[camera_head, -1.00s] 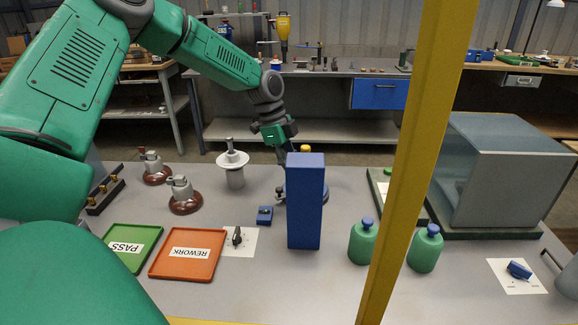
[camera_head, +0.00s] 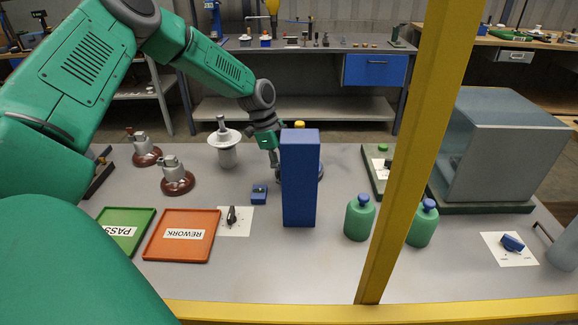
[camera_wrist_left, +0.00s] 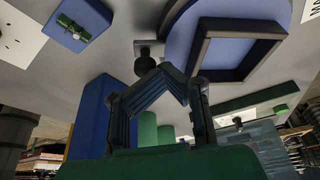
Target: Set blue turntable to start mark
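The blue turntable (camera_head: 316,171) is a low round disc, mostly hidden behind a tall blue block (camera_head: 301,182) in the head view. In the left wrist view the blue disc (camera_wrist_left: 191,42) fills the top right, with a dark square frame (camera_wrist_left: 206,50) on it. A dark round knob (camera_wrist_left: 145,65) shows beside the disc. My left gripper (camera_head: 273,161) points down at the turntable's left side; in the wrist view its fingertips (camera_wrist_left: 160,76) meet close to the knob. Whether they touch it, I cannot tell. The start mark cannot be made out. My right gripper is out of view.
The tall blue block stands in front of the turntable. A white-topped stand (camera_head: 226,150) and a small blue box (camera_head: 259,195) are to the left. Green bottles (camera_head: 359,219) stand right, near a yellow post (camera_head: 413,150). A red tray (camera_head: 182,249) and a green tray (camera_head: 118,245) lie front left.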

